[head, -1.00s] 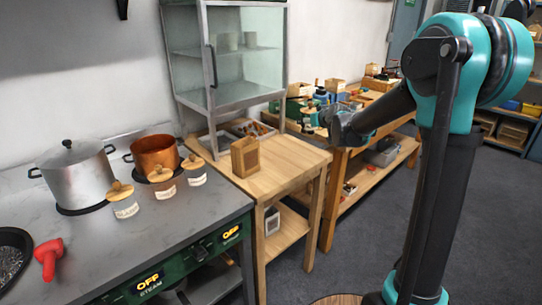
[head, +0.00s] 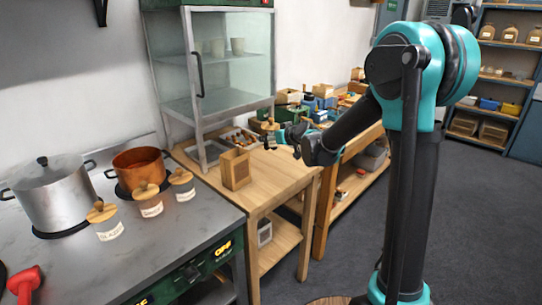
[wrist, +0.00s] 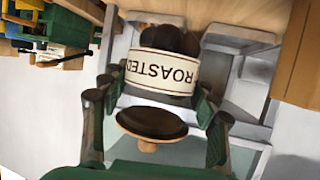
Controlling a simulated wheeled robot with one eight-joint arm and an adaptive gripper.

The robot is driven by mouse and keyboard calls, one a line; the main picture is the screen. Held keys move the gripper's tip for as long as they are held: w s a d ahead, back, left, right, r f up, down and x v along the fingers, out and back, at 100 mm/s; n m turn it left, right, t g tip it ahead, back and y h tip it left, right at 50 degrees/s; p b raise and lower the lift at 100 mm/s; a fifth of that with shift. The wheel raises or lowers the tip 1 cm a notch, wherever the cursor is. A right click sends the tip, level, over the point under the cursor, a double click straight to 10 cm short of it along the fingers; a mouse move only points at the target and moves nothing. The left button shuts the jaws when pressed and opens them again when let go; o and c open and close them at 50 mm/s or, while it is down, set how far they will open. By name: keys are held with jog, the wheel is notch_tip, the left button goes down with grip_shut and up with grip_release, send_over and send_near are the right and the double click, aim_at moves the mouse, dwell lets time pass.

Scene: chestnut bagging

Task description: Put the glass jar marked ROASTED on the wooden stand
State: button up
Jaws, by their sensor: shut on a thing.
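My gripper (head: 270,137) is shut on the glass jar marked ROASTED, above the back right part of a light wooden table. In the wrist view the jar's white label (wrist: 160,72) reads upside down, with dark brown contents beyond it. Its round dark lid (wrist: 152,123) faces the camera, between the fingers (wrist: 158,105). In the head view the jar is small, and its tan lid (head: 270,125) shows on top. The wooden table (head: 262,185) has a lower shelf. An upright wooden box-like piece (head: 235,170) stands on it, left of the jar. I cannot tell which is the stand.
Three jars with wooden lids (head: 103,213) (head: 148,192) (head: 181,177) stand on the grey counter, beside a copper pot (head: 140,165) and a steel pot (head: 48,195). The table's front right top is clear.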

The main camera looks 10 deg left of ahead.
jog(key=shift+f, duration=4)
jog(key=shift+f, duration=0.1)
jog(key=o, duration=1.5)
jog(key=shift+c, duration=0.2)
jog(key=v, duration=1.2)
jog(key=s+d+f+m+g+h, duration=0.2)
jog(key=s+d+f, duration=0.2)
jog(key=s+d, duration=0.3)
jog(key=s+d+f+m+g+h, duration=0.2)
jog(key=s+d+f, duration=0.3)
jog(key=s+d, duration=0.3)
jog(key=s+d+f+m+g+h, duration=0.2)
jog(key=s+d, duration=0.5)
jog(key=s, duration=0.7)
notch_tip(320, 180, down, 3)
jog(key=shift+d+r+m+g+h, duration=0.1)
jog(key=shift+d+m+g+h, duration=0.25)
jog(key=shift+m+h, duration=0.5)
